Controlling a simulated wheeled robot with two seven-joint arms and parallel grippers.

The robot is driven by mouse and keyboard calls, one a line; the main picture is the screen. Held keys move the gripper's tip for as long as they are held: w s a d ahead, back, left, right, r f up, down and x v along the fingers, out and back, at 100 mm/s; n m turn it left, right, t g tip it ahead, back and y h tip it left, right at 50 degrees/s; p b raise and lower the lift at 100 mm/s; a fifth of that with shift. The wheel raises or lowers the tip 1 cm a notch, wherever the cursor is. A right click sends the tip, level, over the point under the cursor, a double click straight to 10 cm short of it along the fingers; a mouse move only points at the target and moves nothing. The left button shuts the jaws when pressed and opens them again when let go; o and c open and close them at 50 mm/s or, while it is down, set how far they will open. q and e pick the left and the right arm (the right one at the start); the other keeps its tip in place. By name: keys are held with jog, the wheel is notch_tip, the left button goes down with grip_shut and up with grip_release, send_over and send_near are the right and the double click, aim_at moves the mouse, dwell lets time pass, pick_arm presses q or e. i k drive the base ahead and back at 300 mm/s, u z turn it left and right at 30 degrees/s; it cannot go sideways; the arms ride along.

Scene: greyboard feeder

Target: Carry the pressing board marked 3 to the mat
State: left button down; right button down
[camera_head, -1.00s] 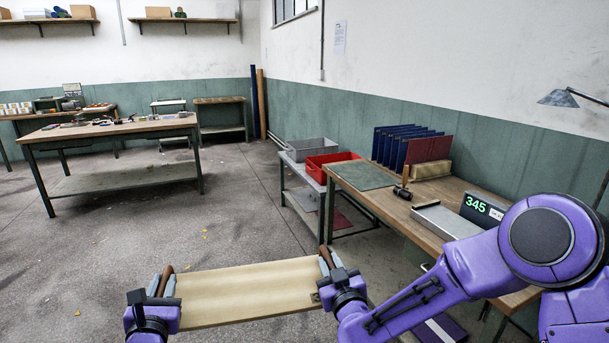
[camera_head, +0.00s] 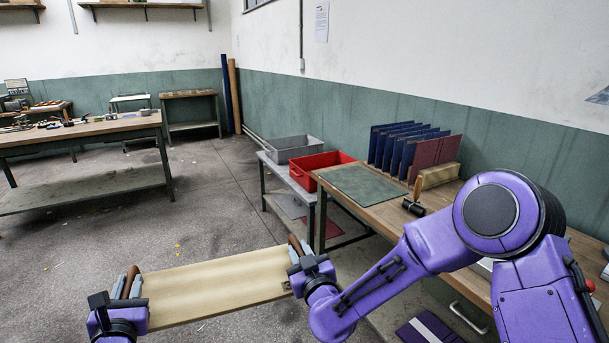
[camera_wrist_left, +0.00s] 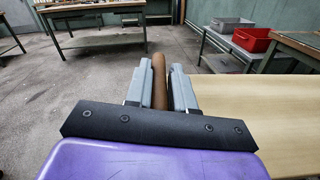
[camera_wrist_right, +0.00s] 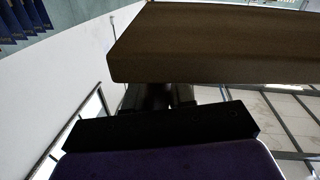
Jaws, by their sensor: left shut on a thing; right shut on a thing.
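The pressing board (camera_head: 215,287) is a pale wooden plank held level between my two grippers, above the floor, with brown handles at its ends. No figure 3 is readable; a small dark mark shows near its right end. My left gripper (camera_head: 127,288) is shut on the left handle, which also shows upright between the fingers in the left wrist view (camera_wrist_left: 160,85). My right gripper (camera_head: 299,255) is shut on the right handle; in the right wrist view the board's dark underside (camera_wrist_right: 210,45) hides the fingertips. The green mat (camera_head: 365,182) lies flat and bare on the wooden bench, beyond the board.
A roller (camera_head: 413,205) lies right of the mat. A rack of blue and red boards (camera_head: 410,150) stands behind it. A red bin (camera_head: 318,170) and grey bin (camera_head: 292,148) stand on a side table to the left. Floor left of the bench is open.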

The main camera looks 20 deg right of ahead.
aim_at(359, 183)
jog(key=i, duration=3.9)
jog(key=z, duration=3.2)
